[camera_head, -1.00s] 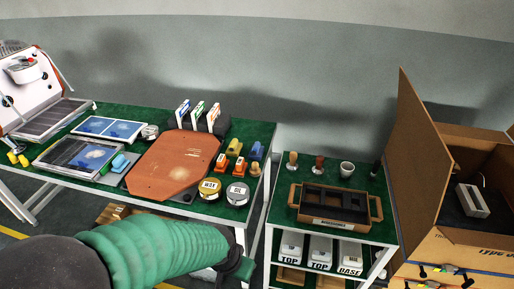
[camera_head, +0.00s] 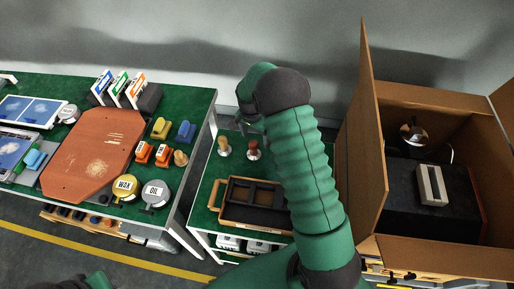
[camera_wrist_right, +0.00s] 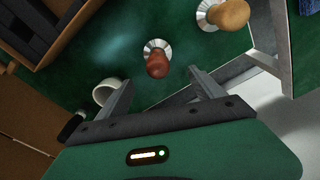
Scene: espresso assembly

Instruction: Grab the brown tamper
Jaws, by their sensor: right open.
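The brown tamper (camera_head: 253,151) stands upright on the green top of the small table, with a reddish-brown handle and a metal base. In the right wrist view the brown tamper (camera_wrist_right: 157,64) is just beyond the gap between my fingers. My right gripper (camera_wrist_right: 160,77) is open and empty, with its fingers pointing toward the tamper. In the head view my right gripper (camera_head: 246,121) is small and partly hidden by its arm, behind and above the tamper. My left gripper is not clearly visible.
A light wooden tamper (camera_head: 224,147) stands to the left and also shows in the wrist view (camera_wrist_right: 230,14). A white cup (camera_wrist_right: 103,92) is partly behind one finger. A brown tray (camera_head: 230,212) lies in front. An open cardboard box (camera_head: 455,252) stands on the right.

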